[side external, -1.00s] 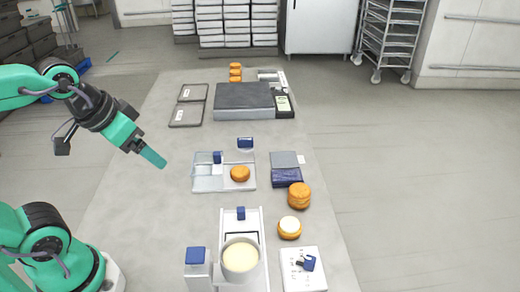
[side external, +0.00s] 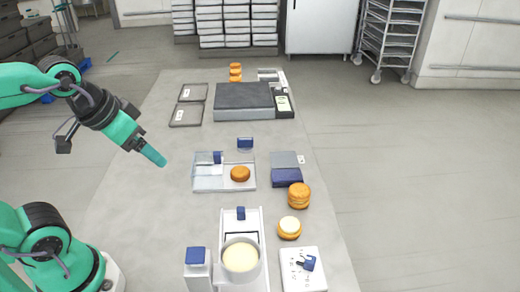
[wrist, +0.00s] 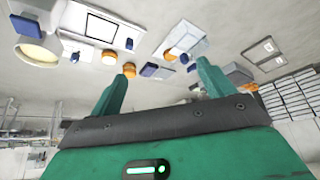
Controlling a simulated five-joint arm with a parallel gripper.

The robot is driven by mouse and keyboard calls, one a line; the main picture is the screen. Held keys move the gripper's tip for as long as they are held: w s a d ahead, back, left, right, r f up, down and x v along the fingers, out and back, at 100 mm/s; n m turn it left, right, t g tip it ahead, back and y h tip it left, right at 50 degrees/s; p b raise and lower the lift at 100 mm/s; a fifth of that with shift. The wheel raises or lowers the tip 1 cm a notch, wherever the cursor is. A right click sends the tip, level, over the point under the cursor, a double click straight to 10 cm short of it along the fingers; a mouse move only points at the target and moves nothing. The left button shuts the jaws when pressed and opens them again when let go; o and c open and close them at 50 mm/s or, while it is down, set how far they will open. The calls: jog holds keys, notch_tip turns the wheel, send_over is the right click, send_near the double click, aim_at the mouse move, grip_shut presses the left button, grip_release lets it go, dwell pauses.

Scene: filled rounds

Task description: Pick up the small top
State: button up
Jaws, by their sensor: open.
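A small golden-brown round top (side external: 240,174) lies on the right part of a shallow clear tray (side external: 206,186) near the middle of the table. It also shows in the wrist view (wrist: 169,56), beyond the fingers. My gripper (side external: 154,157) hangs above the table, left of the tray and apart from everything. In the wrist view my gripper (wrist: 166,65) has its two green fingers spread wide, with nothing held between them.
A filled round (side external: 289,227) with a pale top and a stacked round (side external: 299,195) stand to the right. A bowl of cream (side external: 240,257) sits at the front. A grey scale (side external: 244,98) and stacked rounds (side external: 235,72) are at the back. The table's left side is clear.

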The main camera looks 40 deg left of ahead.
jog(key=w, duration=0.1)
jog(key=m+g, duration=0.5)
jog(key=m, duration=0.1)
send_over(240, 171)
notch_tip(240, 171, down, 15)
jog(key=shift+s+f, duration=0.1)
jog(key=shift+s, duration=0.05)
jog(key=shift+w+a+f+g, duration=0.1)
jog(key=shift+w+f+g, duration=0.2)
jog(key=shift+f, duration=0.2)
jog(key=shift+s+f, duration=0.15)
jog(key=shift+f, duration=3.75)
jog(key=c, duration=0.8)
